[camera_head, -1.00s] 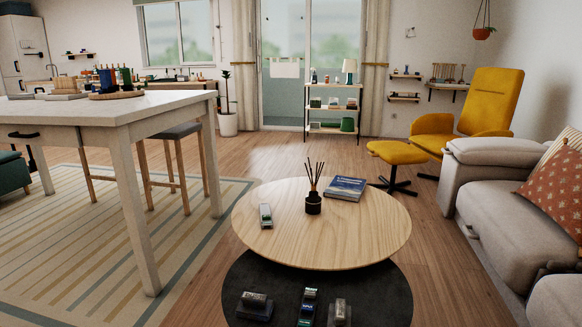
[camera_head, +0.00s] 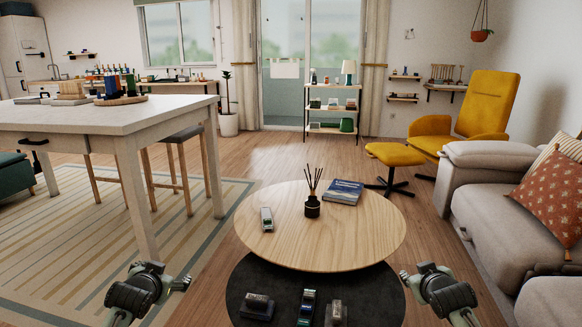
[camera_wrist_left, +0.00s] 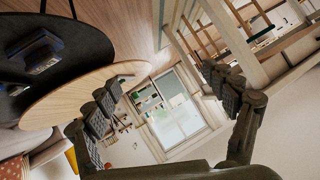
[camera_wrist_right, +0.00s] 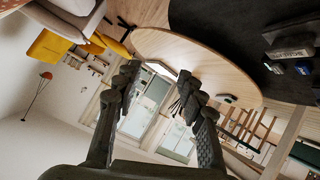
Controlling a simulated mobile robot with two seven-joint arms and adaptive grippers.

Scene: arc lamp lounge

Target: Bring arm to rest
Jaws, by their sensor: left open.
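My left gripper (camera_head: 184,284) is at the lower left of the head view, left of the low round tables. In the left wrist view its two fingers (camera_wrist_left: 162,88) stand wide apart with nothing between them. My right gripper (camera_head: 405,278) is at the lower right of the head view, by the right edge of the lower black table. In the right wrist view its fingers (camera_wrist_right: 157,85) are apart, with only the room behind showing between them. Neither gripper holds anything.
The round wooden coffee table (camera_head: 355,240) holds a reed diffuser (camera_head: 312,207), a blue book (camera_head: 343,192) and a small item (camera_head: 266,219). The black table (camera_head: 375,300) bears several small items. A white high table (camera_head: 150,115) stands left, a grey sofa (camera_head: 490,220) right.

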